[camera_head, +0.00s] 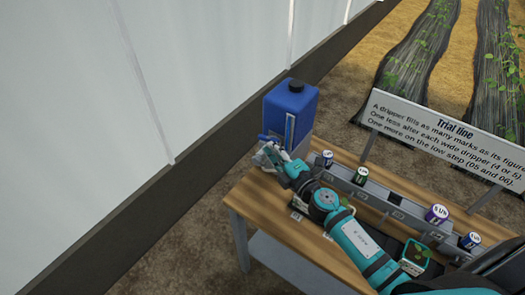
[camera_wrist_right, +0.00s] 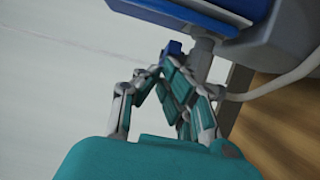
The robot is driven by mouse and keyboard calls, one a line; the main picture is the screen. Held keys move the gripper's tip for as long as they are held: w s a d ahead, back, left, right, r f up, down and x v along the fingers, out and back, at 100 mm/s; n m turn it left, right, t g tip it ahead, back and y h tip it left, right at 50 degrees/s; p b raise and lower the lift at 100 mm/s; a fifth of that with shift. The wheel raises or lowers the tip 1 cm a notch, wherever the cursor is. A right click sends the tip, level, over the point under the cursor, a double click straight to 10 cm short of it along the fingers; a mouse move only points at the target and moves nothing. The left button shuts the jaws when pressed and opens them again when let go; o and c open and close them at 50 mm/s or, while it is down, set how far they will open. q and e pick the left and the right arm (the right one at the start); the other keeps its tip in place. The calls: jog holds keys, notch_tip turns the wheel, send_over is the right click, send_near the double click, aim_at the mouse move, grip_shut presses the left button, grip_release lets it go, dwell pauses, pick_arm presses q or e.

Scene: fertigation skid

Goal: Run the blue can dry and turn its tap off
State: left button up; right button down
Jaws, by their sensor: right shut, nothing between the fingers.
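The blue can (camera_head: 291,112) with a black cap stands upright at the far left corner of the wooden bench. A pale level strip runs down its side. My right gripper (camera_head: 268,150) is at the can's lower front, where the tap sits. The gripper is shut and hides most of the tap in the head view. In the right wrist view, the can's blue underside (camera_wrist_right: 190,15) is at the top. A small blue part of the tap (camera_wrist_right: 174,48) shows just beyond the shut fingers (camera_wrist_right: 160,72). I cannot tell whether they touch it. My left gripper is not in view.
A grey rail (camera_head: 392,200) on the bench holds several small labelled cups. A white sign headed "Trial line" (camera_head: 445,135) stands behind it. A small plant pot (camera_head: 415,257) is near my right arm. A white wall (camera_head: 200,60) runs along the left.

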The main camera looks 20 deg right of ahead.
aim_at(278, 142)
jog(key=shift+d+f+n+g+y+b, duration=0.25)
jog(key=shift+d+n+y+b, duration=0.25)
jog(key=shift+n+y, duration=0.45)
jog(key=shift+w+d+n+g+y+b, duration=0.1)
jog(key=shift+d+n+g+y+b, duration=0.2)
jog(key=shift+n+g+y+b, duration=0.65)
jog(key=shift+w+d+r+n+g+y+b, duration=0.1)
jog(key=shift+w+d+n+g+y+b, duration=0.2)
jog(key=shift+n+g+y+b, duration=0.65)
jog(key=shift+w+d+r+n+g+y+b, duration=0.1)
jog(key=shift+d+n+g+y+b, duration=0.4)
jog(key=shift+y+b, duration=0.85)
jog(key=shift+w+d+n+g+y+b, duration=0.15)
jog(key=shift+d+n+g+y+b, duration=0.15)
jog(key=shift+n+g+y+b, duration=0.65)
jog(key=shift+m+b, duration=0.3)
jog(key=shift+b, duration=0.05)
